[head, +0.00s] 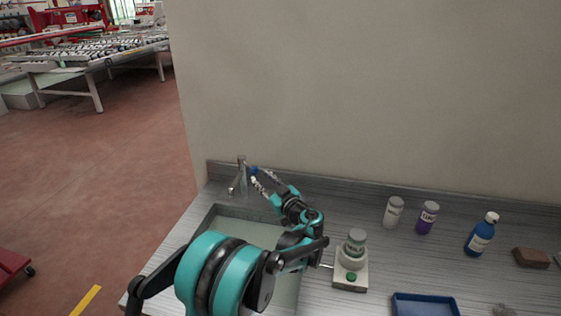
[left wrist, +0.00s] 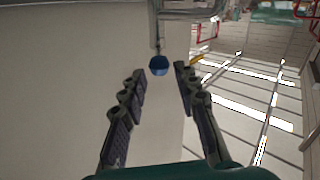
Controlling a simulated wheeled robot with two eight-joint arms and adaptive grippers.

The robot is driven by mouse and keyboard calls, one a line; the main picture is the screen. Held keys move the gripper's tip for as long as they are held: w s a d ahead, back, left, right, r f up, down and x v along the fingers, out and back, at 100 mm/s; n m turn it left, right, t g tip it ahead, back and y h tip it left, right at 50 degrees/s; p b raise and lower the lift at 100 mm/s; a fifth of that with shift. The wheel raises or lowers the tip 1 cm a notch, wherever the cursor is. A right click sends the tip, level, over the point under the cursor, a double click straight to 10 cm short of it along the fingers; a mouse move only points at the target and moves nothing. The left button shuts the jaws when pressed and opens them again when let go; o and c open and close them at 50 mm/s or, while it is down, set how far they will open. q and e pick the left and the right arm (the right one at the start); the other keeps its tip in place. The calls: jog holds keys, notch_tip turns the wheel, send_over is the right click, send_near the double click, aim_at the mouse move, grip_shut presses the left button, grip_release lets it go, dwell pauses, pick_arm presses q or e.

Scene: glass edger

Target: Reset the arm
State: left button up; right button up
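In the left wrist view the two fingers (left wrist: 160,74) stand apart with a clear gap. A blue knob (left wrist: 159,65) shows just beyond the fingertips, roughly centred between them; neither finger visibly touches it. The blue knob (head: 253,170) also shows beside the faucet in the head view. My right gripper is not in view.
A white bottle (head: 393,212), a purple-labelled bottle (head: 427,217), a blue bottle (head: 481,234), a brown block (head: 531,258) and a blue tray (head: 426,299) are farther right. A wall (head: 370,90) rises behind.

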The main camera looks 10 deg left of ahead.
pick_arm(q)
jog(key=s+a+f+m+g+h, duration=0.1)
jog(key=s+a+m+g+h, duration=0.15)
jog(key=s, duration=0.65)
jog(key=s+a+m+g+h, duration=0.1)
jog(key=s+m+g+h, duration=0.15)
jog(key=s, duration=0.65)
jog(key=s+d+f+m+h, duration=0.3)
jog(key=s+d+h, duration=0.1)
jog(key=s, duration=0.6)
jog(key=s+d+f+m+h, duration=0.3)
jog(key=s+d+f+h, duration=0.1)
jog(key=s, duration=0.6)
jog(key=shift+d+f+m, duration=0.15)
jog(key=shift+d+m, duration=0.15)
jog(key=shift+d, duration=0.45)
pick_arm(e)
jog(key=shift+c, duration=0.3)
